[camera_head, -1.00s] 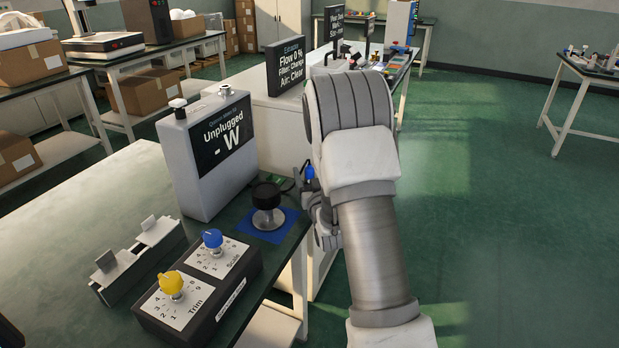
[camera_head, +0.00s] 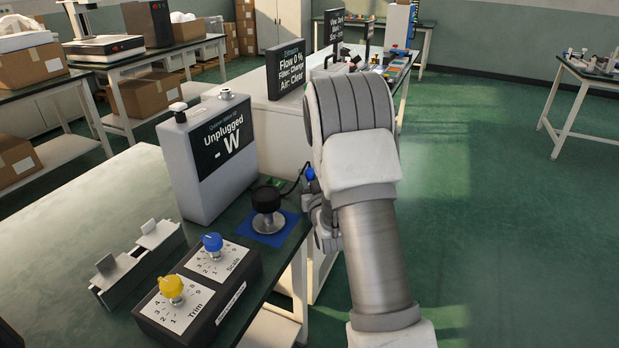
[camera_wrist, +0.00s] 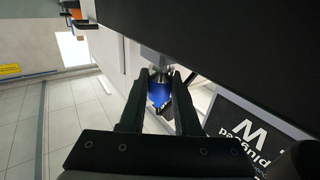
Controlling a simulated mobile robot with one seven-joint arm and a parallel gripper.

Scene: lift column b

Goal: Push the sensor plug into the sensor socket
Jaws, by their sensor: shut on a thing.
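The sensor plug has a blue body and a silver tip, and in the wrist view the blue plug (camera_wrist: 160,92) sits between the fingers of my gripper (camera_wrist: 161,84). My gripper is shut on it. In the head view the plug (camera_head: 310,174) shows as a small blue piece beside my arm, right of the grey meter (camera_head: 200,182) reading "Unplugged - W". The plug is apart from the meter. A silver round fitting (camera_head: 225,93) on the meter's top may be the sensor socket; I cannot tell for sure. My arm hides most of my gripper there.
A knob box (camera_head: 198,290) and a grey fixture (camera_head: 138,265) are nearer. A black sign (camera_head: 287,68) stands behind. A dark slab (camera_wrist: 230,45) is close in the wrist view.

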